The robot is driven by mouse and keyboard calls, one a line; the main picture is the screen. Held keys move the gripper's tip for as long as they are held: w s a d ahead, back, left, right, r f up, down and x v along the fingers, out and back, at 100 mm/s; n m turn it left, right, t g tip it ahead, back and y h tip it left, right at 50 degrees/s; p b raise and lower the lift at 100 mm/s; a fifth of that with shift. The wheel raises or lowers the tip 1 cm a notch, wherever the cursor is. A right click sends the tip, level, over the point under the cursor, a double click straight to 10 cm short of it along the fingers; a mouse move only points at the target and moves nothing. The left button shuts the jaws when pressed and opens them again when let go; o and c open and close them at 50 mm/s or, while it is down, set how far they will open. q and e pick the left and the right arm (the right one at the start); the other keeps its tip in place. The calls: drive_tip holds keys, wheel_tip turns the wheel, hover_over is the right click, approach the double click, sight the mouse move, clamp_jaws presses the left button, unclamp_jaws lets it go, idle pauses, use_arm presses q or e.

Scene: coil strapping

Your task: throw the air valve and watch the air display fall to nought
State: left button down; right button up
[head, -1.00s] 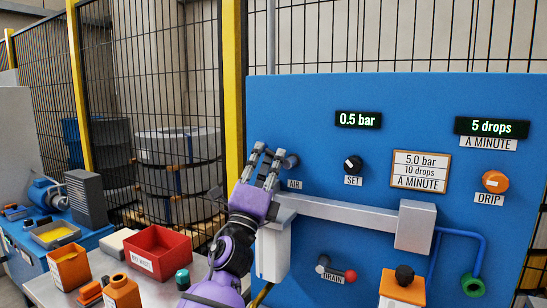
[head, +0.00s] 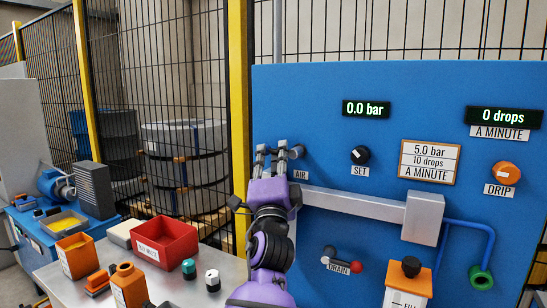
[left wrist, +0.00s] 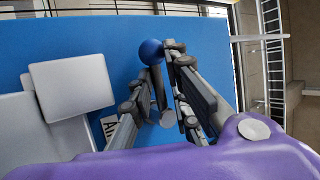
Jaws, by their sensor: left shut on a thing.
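The air display (head: 366,109) on the blue panel reads 0.0 bar. The air valve (head: 297,151) sits at the panel's left edge above the AIR label (head: 300,174); most of it is hidden by my fingers in the head view. My left gripper (head: 271,151) is at the valve, shut on its lever. In the left wrist view the lever's blue ball knob (left wrist: 151,51) shows at the fingertips (left wrist: 166,58). My right gripper is in neither view.
The drops display (head: 504,116) reads 0 drops. The SET knob (head: 360,155), orange DRIP knob (head: 505,173) and red-tipped DRAIN lever (head: 343,259) are on the panel. A red bin (head: 165,243) and several small parts stand on the bench at left.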

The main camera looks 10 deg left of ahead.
use_arm(q)
drive_tip(key=shift+w+f, duration=0.1)
drive_tip(key=shift+f, duration=0.1)
drive_tip(key=c, duration=1.7)
unclamp_jaws()
drive_tip(key=shift+d+f, duration=0.1)
drive_tip(key=v, duration=1.2)
